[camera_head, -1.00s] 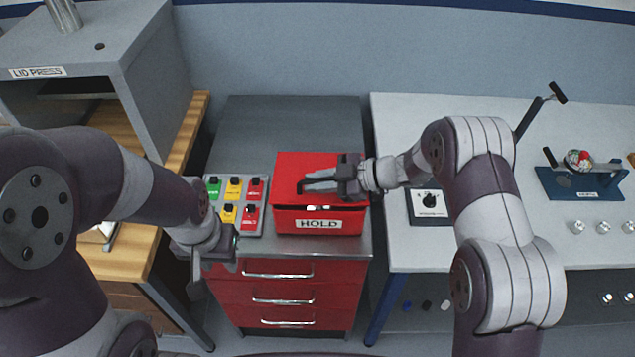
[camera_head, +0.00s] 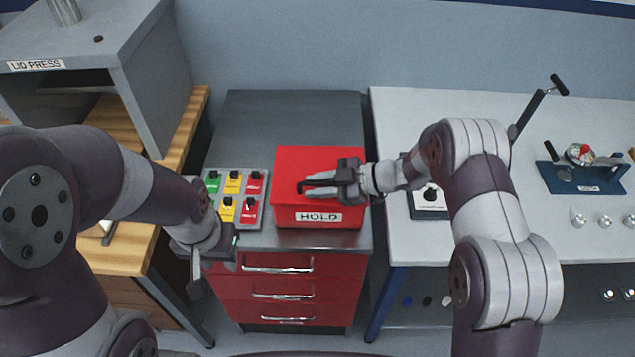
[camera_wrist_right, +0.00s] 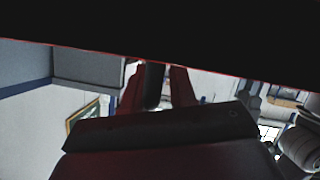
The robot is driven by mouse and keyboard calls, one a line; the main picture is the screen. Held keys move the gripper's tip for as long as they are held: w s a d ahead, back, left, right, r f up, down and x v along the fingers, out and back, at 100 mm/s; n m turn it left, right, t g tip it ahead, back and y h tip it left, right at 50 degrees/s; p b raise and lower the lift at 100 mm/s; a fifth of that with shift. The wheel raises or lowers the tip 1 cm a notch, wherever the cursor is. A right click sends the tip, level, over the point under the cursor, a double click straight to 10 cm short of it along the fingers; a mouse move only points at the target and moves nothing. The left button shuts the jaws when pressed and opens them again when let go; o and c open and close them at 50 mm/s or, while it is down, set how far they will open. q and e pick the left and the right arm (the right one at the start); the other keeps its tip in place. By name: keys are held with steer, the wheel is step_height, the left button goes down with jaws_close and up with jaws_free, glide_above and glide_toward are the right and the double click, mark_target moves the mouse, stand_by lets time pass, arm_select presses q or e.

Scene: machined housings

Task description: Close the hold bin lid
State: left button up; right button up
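The red hold bin (camera_head: 285,216) stands on the grey top of a drawer cabinet, with a white HOLD label on its front. Its red lid (camera_head: 305,160) lies down on the bin, with no gap visible along the front. My right gripper (camera_head: 302,188) is over the front part of the lid, pointing left, at or very near its surface. Two finger shapes show there, but whether they grip anything is unclear. The wrist view is dark and hard to read. My left gripper (camera_head: 196,283) points down near the cabinet's front left corner; its fingers are unclear.
A panel (camera_head: 240,212) of green, yellow and red switches sits left of the bin. The grey cabinet top (camera_head: 290,110) behind is clear. A lid press (camera_head: 90,55) stands left, and a white table (camera_head: 420,115) with a blue fixture (camera_head: 590,183) stands right.

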steer(key=shift+d+r, duration=0.1)
steer(key=b+v, duration=0.2)
steer(key=v, duration=1)
steer(key=shift+d, duration=0.25)
